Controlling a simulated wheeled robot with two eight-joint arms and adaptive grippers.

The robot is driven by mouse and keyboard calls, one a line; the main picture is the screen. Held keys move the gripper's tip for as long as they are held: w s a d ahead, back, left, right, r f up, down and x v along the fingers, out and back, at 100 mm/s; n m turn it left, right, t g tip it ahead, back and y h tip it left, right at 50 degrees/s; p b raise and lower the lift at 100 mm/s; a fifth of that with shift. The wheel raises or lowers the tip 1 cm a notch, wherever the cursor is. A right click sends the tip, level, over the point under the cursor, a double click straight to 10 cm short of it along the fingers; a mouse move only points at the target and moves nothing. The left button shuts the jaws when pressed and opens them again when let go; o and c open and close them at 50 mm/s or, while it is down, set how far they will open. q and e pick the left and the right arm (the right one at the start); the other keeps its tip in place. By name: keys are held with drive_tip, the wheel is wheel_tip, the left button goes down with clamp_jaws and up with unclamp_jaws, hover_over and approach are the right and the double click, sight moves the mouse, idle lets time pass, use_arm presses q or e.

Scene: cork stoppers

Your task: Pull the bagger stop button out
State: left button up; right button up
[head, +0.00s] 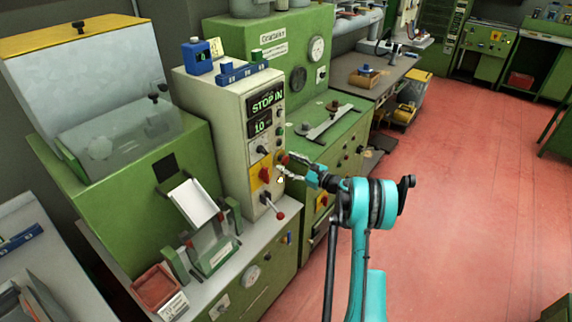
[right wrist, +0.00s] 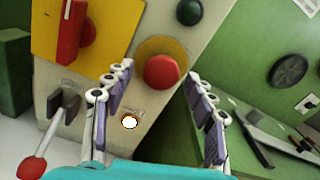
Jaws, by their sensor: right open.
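The stop button is a round red mushroom head (right wrist: 161,72) on a yellow ring, on the front of the cream control cabinet. In the head view the red button (head: 284,158) is small and partly crowded by my fingertips. My right gripper (head: 287,167) is open in front of the cabinet's lower front. In the right wrist view its fingers (right wrist: 161,78) stand apart, one left and one right of the button, with a gap on both sides. I cannot tell whether the tips reach the button's depth. The display (head: 266,102) reads "STOP IN" and "10". My left gripper is not in view.
Left of the button is a red rotary switch (right wrist: 70,30) on a yellow plate. A dark green button (right wrist: 189,12) sits above and a lit white lamp (right wrist: 129,121) below. A red-ball lever (right wrist: 32,167) juts out at lower left. The red floor (head: 450,180) is open at right.

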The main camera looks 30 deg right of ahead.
drive_tip(key=shift+w+a, duration=0.25)
drive_tip(key=shift+w, duration=0.25)
clamp_jaws()
drive_tip(key=shift+s+d+b, duration=0.3)
drive_tip(key=shift+s, duration=0.35)
unclamp_jaws()
drive_tip(key=shift+s, duration=0.1)
drive_tip(key=v, duration=1.2)
drive_tip(key=shift+d, duration=0.1)
